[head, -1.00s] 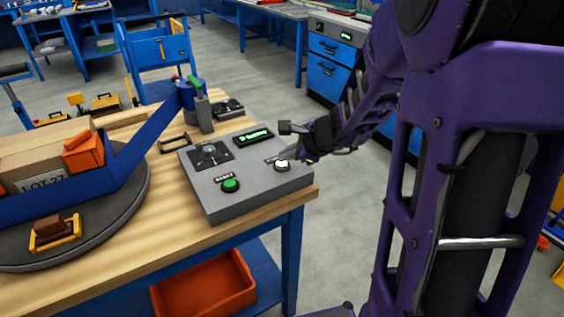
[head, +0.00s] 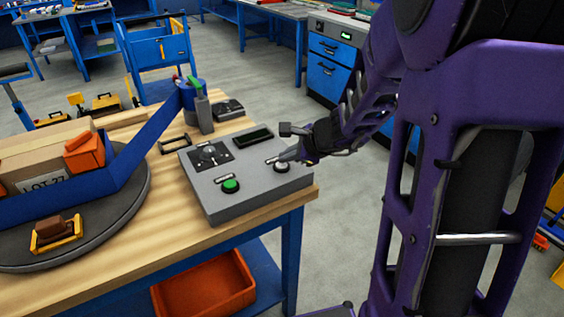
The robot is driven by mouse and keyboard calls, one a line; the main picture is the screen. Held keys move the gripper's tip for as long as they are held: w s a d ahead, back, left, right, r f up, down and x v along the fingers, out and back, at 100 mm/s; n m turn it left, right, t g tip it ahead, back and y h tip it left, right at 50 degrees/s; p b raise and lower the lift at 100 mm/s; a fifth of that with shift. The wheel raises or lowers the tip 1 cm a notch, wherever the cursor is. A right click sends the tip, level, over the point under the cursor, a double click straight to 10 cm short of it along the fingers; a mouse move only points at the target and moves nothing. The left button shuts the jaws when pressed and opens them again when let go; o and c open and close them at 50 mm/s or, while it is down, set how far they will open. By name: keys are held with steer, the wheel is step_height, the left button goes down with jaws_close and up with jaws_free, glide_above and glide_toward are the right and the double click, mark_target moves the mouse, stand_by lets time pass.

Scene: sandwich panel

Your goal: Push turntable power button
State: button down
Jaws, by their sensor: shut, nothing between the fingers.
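The grey control panel (head: 243,199) sits on the wooden table beside the turntable (head: 105,225). It has a green button (head: 230,186) at the front, a white button (head: 281,167) at the right, a dark dial plate (head: 209,154) and a small display (head: 253,138). The display is dark, and neither button looks lit. My gripper (head: 284,158) is shut and empty, with its tip right at the white button; whether it touches is too small to tell. The label beside the white button is partly hidden by my gripper.
An orange tray (head: 205,288) is on the shelf below. Open floor lies right of the table.

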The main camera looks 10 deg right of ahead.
mark_target(286, 166)
step_height(286, 166, up, 6)
steer(key=p, duration=0.5)
steer(key=shift+r, duration=0.1)
stand_by(0.4)
